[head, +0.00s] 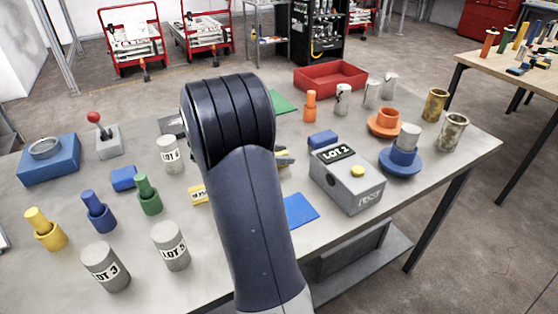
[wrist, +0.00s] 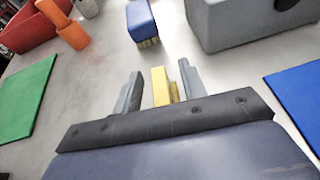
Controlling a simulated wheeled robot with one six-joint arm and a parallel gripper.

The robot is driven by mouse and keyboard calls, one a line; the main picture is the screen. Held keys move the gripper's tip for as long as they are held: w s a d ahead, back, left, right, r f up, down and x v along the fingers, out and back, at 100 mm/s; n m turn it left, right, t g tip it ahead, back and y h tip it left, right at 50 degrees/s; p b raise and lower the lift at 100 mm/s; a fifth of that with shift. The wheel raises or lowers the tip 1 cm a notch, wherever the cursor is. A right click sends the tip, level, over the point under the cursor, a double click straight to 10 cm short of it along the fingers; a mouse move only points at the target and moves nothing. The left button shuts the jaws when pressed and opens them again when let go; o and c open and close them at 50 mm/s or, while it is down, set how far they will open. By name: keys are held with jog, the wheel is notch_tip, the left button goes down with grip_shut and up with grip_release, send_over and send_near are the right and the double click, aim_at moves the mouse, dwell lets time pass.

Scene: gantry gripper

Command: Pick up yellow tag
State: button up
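A narrow yellow piece (wrist: 159,84), which looks like the yellow tag, stands out between my gripper's fingers in the wrist view. My gripper (wrist: 160,68) is open, with one grey finger on each side of it and a visible gap to each. Its lower part is hidden by the gripper body. In the head view a bit of yellow (head: 285,159) shows just right of my arm, which hides most of the gripper. A separate yellow label with dark lettering (head: 197,194) lies left of my arm, partly covered.
A blue block (head: 322,139) lies just beyond the gripper. The grey LOT 2 box (head: 346,182) stands to the right, with a blue mat (head: 300,210) in front.

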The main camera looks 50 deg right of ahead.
jog(key=shift+x, duration=0.8)
jog(key=shift+c, duration=0.2)
grip_shut()
